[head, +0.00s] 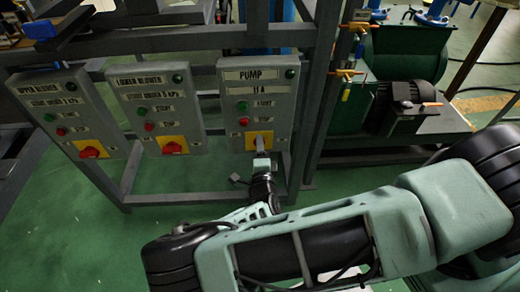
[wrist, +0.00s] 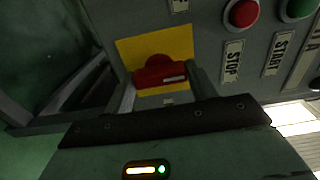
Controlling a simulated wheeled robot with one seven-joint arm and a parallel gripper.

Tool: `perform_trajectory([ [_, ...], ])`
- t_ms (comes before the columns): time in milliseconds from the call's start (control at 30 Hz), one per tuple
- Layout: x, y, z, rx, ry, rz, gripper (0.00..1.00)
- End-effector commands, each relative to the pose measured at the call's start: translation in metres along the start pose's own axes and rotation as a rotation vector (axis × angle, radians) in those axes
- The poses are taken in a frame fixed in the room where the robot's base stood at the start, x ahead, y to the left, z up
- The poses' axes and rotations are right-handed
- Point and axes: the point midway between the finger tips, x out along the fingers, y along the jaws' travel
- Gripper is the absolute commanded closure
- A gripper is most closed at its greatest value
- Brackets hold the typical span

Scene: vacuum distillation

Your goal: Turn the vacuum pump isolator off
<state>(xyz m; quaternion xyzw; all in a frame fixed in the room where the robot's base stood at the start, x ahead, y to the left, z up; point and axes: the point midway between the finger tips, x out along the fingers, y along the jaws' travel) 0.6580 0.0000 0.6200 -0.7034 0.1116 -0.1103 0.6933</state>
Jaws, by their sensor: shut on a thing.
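The pump panel (head: 232,100) is a grey box labelled PUMP, with a green lamp, a green START button and a red STOP button. At its bottom is the isolator, a red rotary knob (wrist: 158,72) on a yellow plate (head: 250,138). My gripper (head: 260,146) reaches the isolator from below and hides most of the knob in the head view. In the wrist view my gripper (wrist: 162,88) has one finger on each side of the red knob and is shut on it. A white mark shows on the knob's lower right part.
Two similar panels, the middle one (head: 158,108) and the left one (head: 65,115), hang on the same grey frame, each with a red knob on yellow. Green machinery (head: 405,65) stands at the right. Green floor (head: 90,240) lies open at lower left.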

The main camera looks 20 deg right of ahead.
Motion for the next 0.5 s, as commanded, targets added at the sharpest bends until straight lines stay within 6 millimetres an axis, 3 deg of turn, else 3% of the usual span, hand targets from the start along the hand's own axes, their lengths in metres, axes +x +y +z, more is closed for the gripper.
perform_trajectory([
  [100,-0.0001,0.0006,0.0002,-0.005,-0.002,0.001,0.66],
  [133,-0.0001,0.0006,0.0002,-0.005,-0.002,0.001,0.41],
  [200,-0.0001,0.0006,0.0002,-0.004,-0.002,0.001,0.22],
  [500,-0.0010,0.0003,0.0002,-0.002,-0.001,0.001,0.22],
])
